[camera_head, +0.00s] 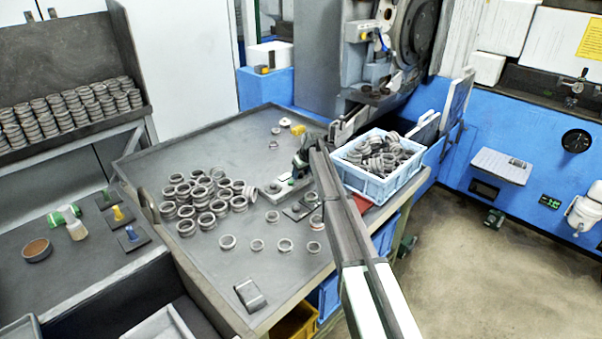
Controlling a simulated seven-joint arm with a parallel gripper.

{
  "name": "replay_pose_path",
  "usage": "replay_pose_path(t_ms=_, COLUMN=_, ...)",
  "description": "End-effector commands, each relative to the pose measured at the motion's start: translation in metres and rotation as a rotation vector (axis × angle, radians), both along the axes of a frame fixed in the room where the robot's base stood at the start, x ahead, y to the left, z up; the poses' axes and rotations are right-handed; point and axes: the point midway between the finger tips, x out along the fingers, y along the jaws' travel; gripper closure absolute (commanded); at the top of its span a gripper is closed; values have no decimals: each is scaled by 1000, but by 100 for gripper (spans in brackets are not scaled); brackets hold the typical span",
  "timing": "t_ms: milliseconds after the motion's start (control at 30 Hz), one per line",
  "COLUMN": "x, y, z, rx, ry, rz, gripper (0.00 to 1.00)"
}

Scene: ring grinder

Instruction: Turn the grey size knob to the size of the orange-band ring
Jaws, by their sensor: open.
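My gripper (318,152) reaches up from the bottom right over the table's right side. Its long dark fingers lie close together with a thin gap, and no object shows between them. The fingertips are beside a small dark green and grey device (300,162) on a light base. I cannot single out the grey size knob; the fingers may hide part of the device.
Several rings are heaped on the grey table (205,300), with loose rings in front. A light blue crate (375,186) of rings stands right of my gripper. A grey block (250,295) lies near the front edge. The table's left back is clear.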

Motion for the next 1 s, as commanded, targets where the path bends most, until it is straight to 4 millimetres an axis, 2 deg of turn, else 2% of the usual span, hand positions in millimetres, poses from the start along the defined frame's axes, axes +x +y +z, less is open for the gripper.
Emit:
replay_pose_path(t_ms=133, x=0, y=0, z=0, rx=0, ry=0, rz=0, gripper=50)
replay_pose_path(t_ms=667, x=0, y=0, z=1, rx=0, ry=0, rz=0, gripper=100)
replay_pose_path(t_ms=1000, x=-1, y=1, z=1, rx=1, ry=1, rz=-36, gripper=100)
